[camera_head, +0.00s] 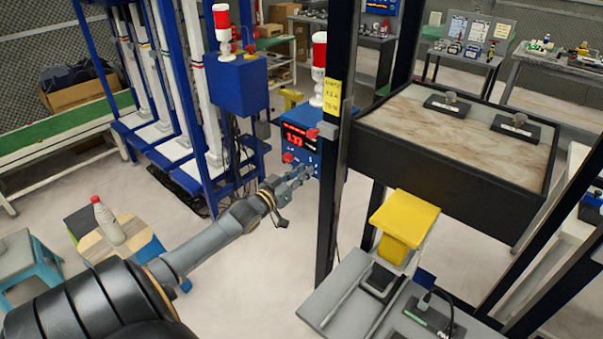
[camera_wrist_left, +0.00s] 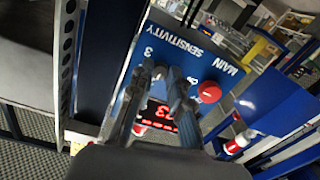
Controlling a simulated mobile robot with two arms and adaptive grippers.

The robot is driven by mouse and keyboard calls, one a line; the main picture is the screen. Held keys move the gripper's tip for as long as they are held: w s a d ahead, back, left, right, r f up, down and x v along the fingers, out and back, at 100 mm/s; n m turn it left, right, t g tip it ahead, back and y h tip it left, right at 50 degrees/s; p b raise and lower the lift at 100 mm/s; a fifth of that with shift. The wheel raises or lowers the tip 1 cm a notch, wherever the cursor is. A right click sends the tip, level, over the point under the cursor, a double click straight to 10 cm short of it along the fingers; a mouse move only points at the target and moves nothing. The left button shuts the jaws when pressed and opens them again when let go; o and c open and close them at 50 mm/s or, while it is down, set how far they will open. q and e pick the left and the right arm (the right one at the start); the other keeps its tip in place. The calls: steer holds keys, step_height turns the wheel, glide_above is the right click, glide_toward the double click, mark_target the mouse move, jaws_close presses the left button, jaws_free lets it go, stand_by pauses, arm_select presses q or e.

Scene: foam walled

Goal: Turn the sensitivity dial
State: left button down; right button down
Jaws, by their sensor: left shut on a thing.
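A blue control box (camera_head: 311,118) with a red lit display (camera_head: 296,140) is mounted beside a dark post. In the left wrist view its blue panel (camera_wrist_left: 203,62) carries the words SENSITIVITY and MAIN, seen upside down. My left gripper (camera_head: 303,172) reaches the box's lower front from the left. In the left wrist view its fingertips (camera_wrist_left: 163,72) are closed together at the panel beneath the SENSITIVITY label, on the sensitivity dial. The fingers hide most of the dial. A red knob (camera_wrist_left: 209,91) sits just right of the fingers. My right gripper is not in view.
The dark post (camera_head: 336,150) with a yellow label stands right of the gripper. A black-framed bench (camera_head: 450,175) and yellow pad (camera_head: 404,213) lie to the right. A blue rack (camera_head: 200,165) stands behind left. A stool with a bottle (camera_head: 107,222) is at lower left.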

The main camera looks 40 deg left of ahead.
arm_select(q)
steer(key=shift+m, duration=0.3)
steer(key=m, duration=1.1)
steer(key=shift+b, duration=0.35)
steer(key=shift+m, duration=0.3)
steer(key=c, duration=1.3)
jaws_free()
steer(key=shift+o, duration=0.2)
steer(key=s, duration=1.2)
steer(key=shift+d+f, duration=0.2)
steer(key=shift+d, duration=0.1)
